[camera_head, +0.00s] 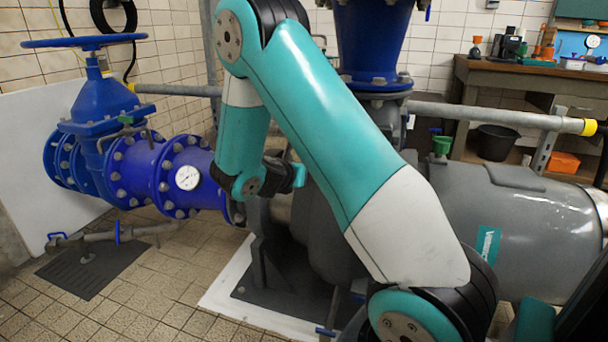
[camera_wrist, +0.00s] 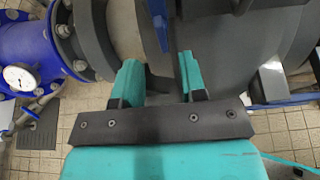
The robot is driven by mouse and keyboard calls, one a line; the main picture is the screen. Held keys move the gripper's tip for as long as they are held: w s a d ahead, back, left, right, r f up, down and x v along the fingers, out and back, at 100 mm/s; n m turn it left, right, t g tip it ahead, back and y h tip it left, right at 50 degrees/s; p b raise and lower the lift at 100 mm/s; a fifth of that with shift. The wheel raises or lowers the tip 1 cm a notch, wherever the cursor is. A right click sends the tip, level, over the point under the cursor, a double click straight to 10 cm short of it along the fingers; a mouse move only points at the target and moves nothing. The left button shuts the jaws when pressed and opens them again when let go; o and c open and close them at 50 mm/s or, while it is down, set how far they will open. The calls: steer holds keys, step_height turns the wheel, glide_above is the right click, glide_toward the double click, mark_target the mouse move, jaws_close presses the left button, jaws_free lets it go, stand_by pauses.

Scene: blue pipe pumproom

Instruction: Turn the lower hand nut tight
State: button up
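My gripper (camera_wrist: 159,72) shows in the wrist view with its two teal fingers apart and nothing held between them. A narrow blue part (camera_wrist: 154,22), like a lever or wing, stands just beyond the gap between the fingertips, against the grey pump casing (camera_wrist: 225,45). I cannot tell whether it is the lower hand nut, and no hand nut shows clearly in either view. In the head view my gripper (camera_head: 297,175) is at the pump's left side, beside the blue pipe's end. My arm hides much of the pump there.
A blue flanged pipe (camera_head: 140,172) with a white gauge (camera_head: 187,178) and a blue handwheel (camera_head: 84,41) stands left. A grey motor (camera_head: 530,235) lies right. A grey rail (camera_head: 490,115) crosses behind it. A workbench (camera_head: 500,75) stands at the back.

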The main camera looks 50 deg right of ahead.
steer(key=b+x, duration=0.1)
steer(key=x, duration=0.7)
steer(key=shift+d+f, duration=0.2)
steer(key=shift+d, duration=0.1)
jaws_close()
